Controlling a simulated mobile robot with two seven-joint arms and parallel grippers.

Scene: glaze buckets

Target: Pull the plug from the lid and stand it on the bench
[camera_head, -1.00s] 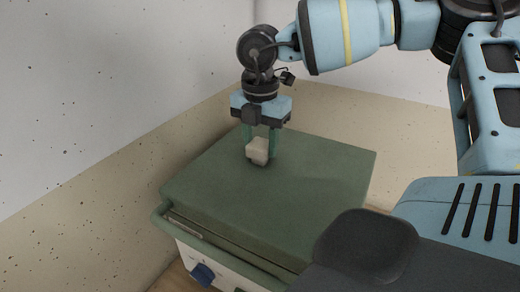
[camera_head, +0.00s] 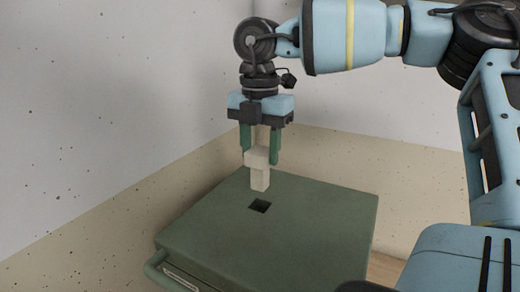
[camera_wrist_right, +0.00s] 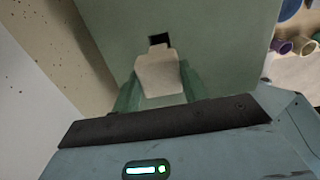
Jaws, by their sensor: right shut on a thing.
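My right gripper (camera_head: 261,158) is shut on the plug (camera_head: 260,179), a pale block with a wider head and a narrower stem. The plug hangs upright above the green lid (camera_head: 320,215), its stem clear of the square hole (camera_head: 260,206). In the right wrist view the plug (camera_wrist_right: 159,74) sits between the two green fingers, with the dark hole (camera_wrist_right: 160,40) just beyond it. The lid (camera_wrist_right: 215,60) fills much of that view. My left gripper is not in view.
The lid's handle bar (camera_head: 155,268) runs along its front left edge. A speckled wall (camera_head: 110,100) stands close on the left. Pale bench top (camera_head: 420,180) shows behind and right of the lid. Purple and tan cups (camera_wrist_right: 292,46) show at the right wrist view's edge.

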